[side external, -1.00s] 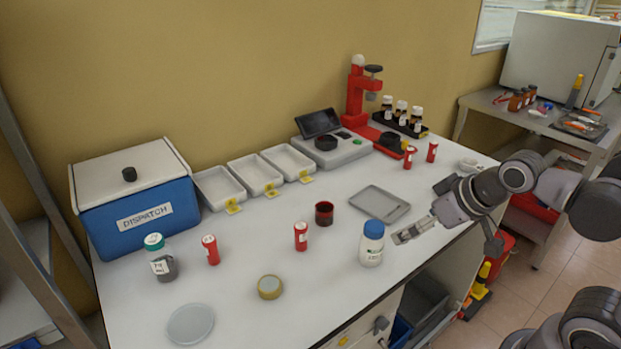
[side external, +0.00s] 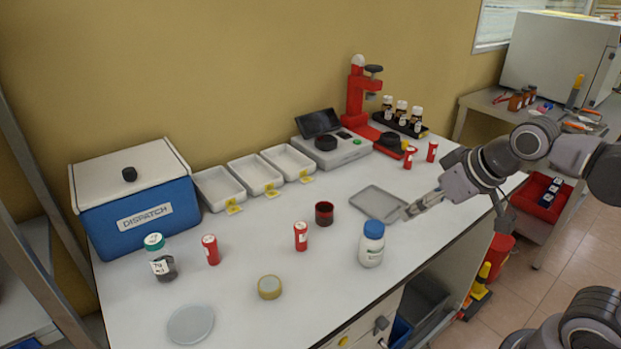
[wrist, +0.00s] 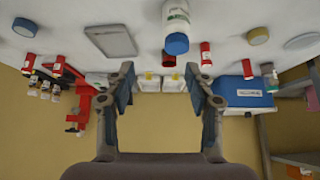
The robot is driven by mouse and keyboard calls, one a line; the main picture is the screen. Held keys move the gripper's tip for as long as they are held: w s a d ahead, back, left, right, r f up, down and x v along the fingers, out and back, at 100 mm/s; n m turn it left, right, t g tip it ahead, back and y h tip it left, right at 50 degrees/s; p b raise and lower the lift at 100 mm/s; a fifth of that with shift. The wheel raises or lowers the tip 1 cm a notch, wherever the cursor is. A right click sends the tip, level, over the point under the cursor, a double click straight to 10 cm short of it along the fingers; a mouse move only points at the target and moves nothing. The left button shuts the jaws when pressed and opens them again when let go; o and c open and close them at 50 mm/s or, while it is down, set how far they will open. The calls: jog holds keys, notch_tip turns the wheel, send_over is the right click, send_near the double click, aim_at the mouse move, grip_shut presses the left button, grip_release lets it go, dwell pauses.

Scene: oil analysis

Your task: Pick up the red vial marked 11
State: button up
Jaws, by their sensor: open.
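Several red vials with white labels and red caps stand upright on the white bench. One red vial (side external: 211,250) is at the left, one (side external: 301,236) near the middle, and two at the back right, one vial (side external: 409,158) beside another (side external: 432,152). I cannot read the numbers, so I cannot tell which is 11. In the wrist view, which is upside down, red vials also show at the middle (wrist: 205,58) and right (wrist: 247,68). My gripper (side external: 407,212) is open and empty above the bench's right side, near the grey tray, apart from every vial; its fingers also frame the wrist view (wrist: 160,82).
A grey tray (side external: 365,190), a white bottle with a blue cap (side external: 371,250) and a dark red beaker (side external: 324,218) stand near my gripper. A blue box marked DISPATCH (side external: 140,225), white trays (side external: 255,182), a scale (side external: 345,158) and a red stand (side external: 355,100) line the back.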

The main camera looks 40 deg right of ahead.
jog(key=w+n, duration=0.2)
jog(key=w+a+n+h, duration=0.1)
jog(key=w+n, duration=0.1)
jog(key=w+r+n, duration=0.1)
jog(key=w+n, duration=0.1)
jog(key=n, duration=0.1)
jog(key=shift+w+a+h, duration=0.1)
jog(key=shift+a+h, duration=0.2)
jog(key=shift+h, duration=0.1)
jog(key=w+a+n+t+h, duration=0.4)
jog(key=w+a+n, duration=0.9)
jog(key=a+n, duration=0.3)
jog(key=s+a+f+n+t, duration=0.2)
jog(key=a+n+t, duration=0.6)
jog(key=a, duration=0.9)
jog(key=n+g, duration=0.2)
send_near(210, 248)
jog(key=shift+w+d+r+y, duration=0.15)
jog(key=shift+w+d+y, duration=0.15)
jog(key=shift+w+y, duration=0.1)
jog(key=shift+w, duration=0.15)
jog(key=x, duration=1)
jog(key=shift+w+d, duration=0.15)
jog(key=shift+w, duration=0.05)
jog(key=c, duration=1.1)
